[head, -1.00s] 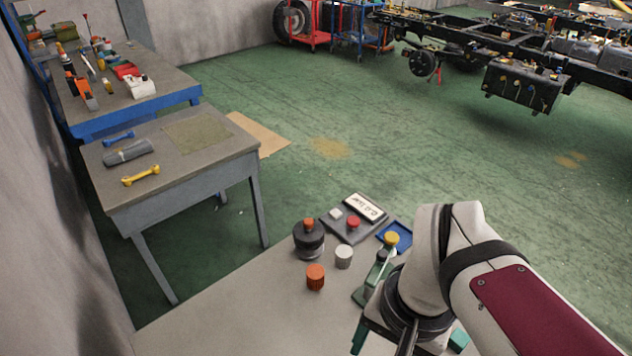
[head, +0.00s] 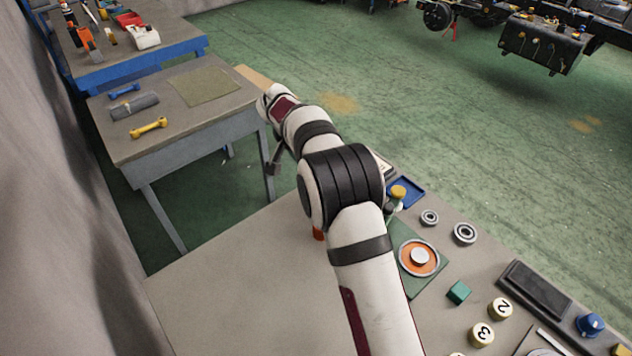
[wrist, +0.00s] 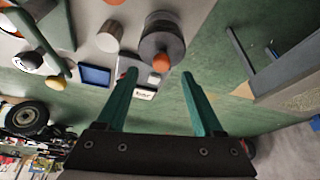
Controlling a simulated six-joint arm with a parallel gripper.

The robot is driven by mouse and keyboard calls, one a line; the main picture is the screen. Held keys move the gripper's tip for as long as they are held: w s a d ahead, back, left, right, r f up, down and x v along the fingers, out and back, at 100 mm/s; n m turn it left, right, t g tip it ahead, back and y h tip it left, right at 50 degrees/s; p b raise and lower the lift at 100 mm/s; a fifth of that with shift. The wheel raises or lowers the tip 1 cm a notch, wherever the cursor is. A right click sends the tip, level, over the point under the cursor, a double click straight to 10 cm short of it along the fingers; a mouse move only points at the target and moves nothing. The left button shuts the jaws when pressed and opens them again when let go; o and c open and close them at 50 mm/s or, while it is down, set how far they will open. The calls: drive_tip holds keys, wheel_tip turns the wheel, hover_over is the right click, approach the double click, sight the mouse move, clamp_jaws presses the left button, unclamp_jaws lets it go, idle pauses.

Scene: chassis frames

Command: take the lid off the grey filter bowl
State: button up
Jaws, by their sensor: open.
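The grey filter bowl (wrist: 164,22) shows at the top of the wrist view as a dark grey, round body. Its dark lid (wrist: 163,45) is on it, with an orange knob (wrist: 161,63) on top. My gripper (wrist: 158,74) is open, with its two green fingers apart and nothing between them. In the wrist view the knob appears between the fingertips' lines, slightly beyond the tips; I see no contact. In the head view my arm hides the bowl, and the fingers cannot be made out.
Beside the bowl are a pale cylinder (wrist: 107,38) and a blue tray (wrist: 95,75). A green plate (head: 432,278) with an orange ring lies right of my arm. The front left of the bench (head: 235,290) is clear.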

drive_tip(key=x, duration=0.5)
drive_tip(key=shift+a, duration=0.1)
drive_tip(key=shift+c, duration=0.3)
drive_tip(key=shift+r, duration=0.1)
clamp_jaws()
idle(0.8)
